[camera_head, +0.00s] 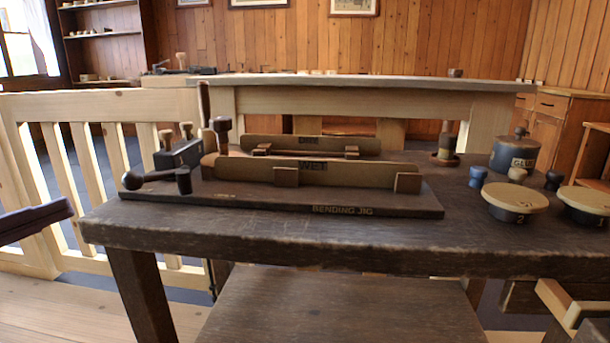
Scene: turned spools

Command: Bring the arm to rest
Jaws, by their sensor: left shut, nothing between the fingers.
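My left gripper (62,211) comes in at the left edge as a dark, narrow shape. It is shut and empty, in the air left of the dark wooden workbench (330,240), apart from the bench's near left corner. My right gripper is not in view.
On the bench lies a bending jig (225,200) with a crank handle and upright wooden strips. At right stand a glue pot (514,155), round lidded dishes (515,200) and small knobs. A slatted railing (75,180) stands behind the gripper. Floor shows at lower left.

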